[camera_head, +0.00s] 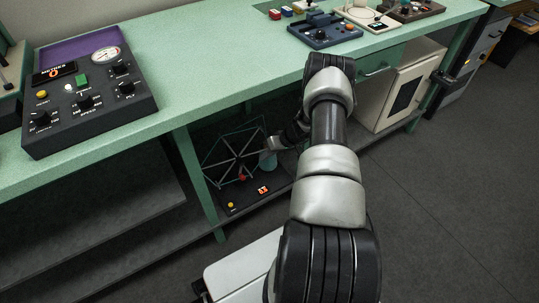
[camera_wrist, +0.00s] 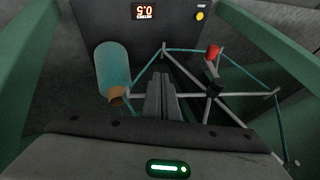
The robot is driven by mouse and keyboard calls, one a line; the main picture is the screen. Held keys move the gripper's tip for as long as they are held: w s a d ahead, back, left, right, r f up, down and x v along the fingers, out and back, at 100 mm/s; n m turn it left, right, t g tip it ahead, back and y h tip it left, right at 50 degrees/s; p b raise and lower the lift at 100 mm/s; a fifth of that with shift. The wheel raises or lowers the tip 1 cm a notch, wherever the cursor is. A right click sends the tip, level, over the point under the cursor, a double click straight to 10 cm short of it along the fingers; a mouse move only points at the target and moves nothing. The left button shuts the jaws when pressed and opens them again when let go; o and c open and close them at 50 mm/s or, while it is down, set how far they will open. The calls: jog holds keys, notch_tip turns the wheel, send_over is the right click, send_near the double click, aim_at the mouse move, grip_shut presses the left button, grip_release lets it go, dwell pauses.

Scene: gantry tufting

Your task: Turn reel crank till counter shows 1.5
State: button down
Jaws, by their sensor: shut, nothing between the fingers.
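The reel (camera_head: 232,158), a spoked frame wound with teal yarn, stands on the low shelf under the green bench. Its red crank knob (camera_head: 243,177) shows on the near side. The lit counter (camera_head: 263,190) is on the reel's base. It also shows in the wrist view (camera_wrist: 146,11), upside down; I cannot read its value surely.
A teal cylinder (camera_wrist: 112,68) with a brown end lies left of my fingers. A yellow button (camera_wrist: 199,16) is beside the counter. Green bench legs (camera_head: 199,180) flank the shelf space. A control panel (camera_head: 88,98) and other devices stand on the bench top.

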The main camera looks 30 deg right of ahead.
jog(key=w+a+f+b, duration=0.1)
jog(key=w+a+f, duration=0.1)
jog(key=a+f, duration=0.3)
jog(key=shift+w+a+b, duration=0.2)
jog(key=shift+w+b, duration=0.05)
jog(key=shift+b, duration=0.05)
